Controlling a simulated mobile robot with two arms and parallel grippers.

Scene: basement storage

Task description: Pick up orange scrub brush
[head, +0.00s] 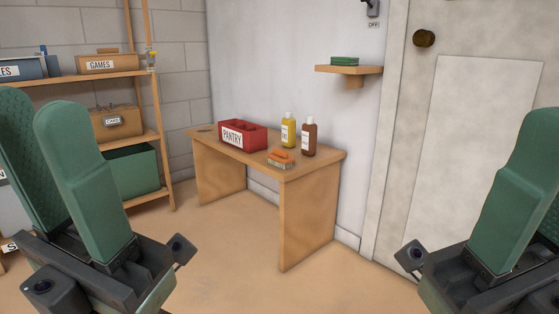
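The orange scrub brush (281,155) lies on the near right part of the wooden table (313,173), close to its front edge. It has an orange top and pale bristles below. My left gripper (37,105) is at the left of the head view, its two green fingers apart with nothing between them. My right gripper (547,150) is at the right edge, partly cut off by the frame. Its fingers look apart and nothing shows between them. Both grippers are well short of the table and touch nothing.
A red PANTRY bin (242,135), a yellow bottle (288,130) and a brown bottle (309,137) stand near the brush. A shelf unit (160,120) with boxes is left. A small wall shelf (348,70) and a door (470,150) are right. The floor ahead is clear.

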